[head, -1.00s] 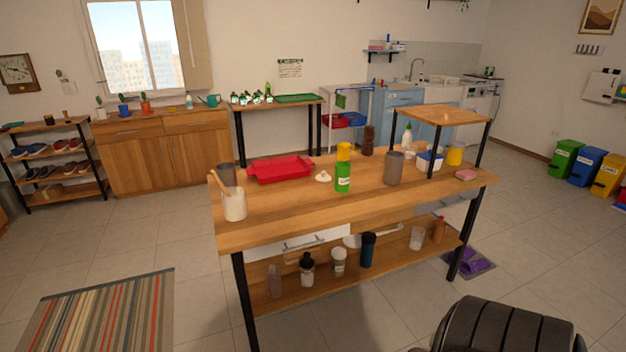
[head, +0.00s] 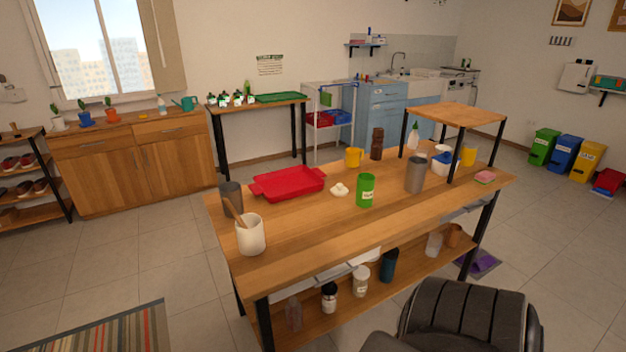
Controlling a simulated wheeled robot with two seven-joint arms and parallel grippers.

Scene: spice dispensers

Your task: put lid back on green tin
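The green tin (head: 366,190) stands upright on the wooden table (head: 310,236), near the middle, with a pale label on its side. Its top looks uncovered, with no lid seen on it. A small white knobbed thing (head: 340,190) lies on the table just left of the tin; I cannot tell whether it is a lid or a garlic bulb. No other lid can be made out. Neither of my grippers is in view.
A red tray (head: 289,182), a white crock (head: 250,236), a yellow mug (head: 354,157), a grey cup (head: 415,174) and a brown mill (head: 377,144) stand around the tin. A raised shelf (head: 456,116) covers the table's right end. A black padded chair (head: 472,318) stands in front at right.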

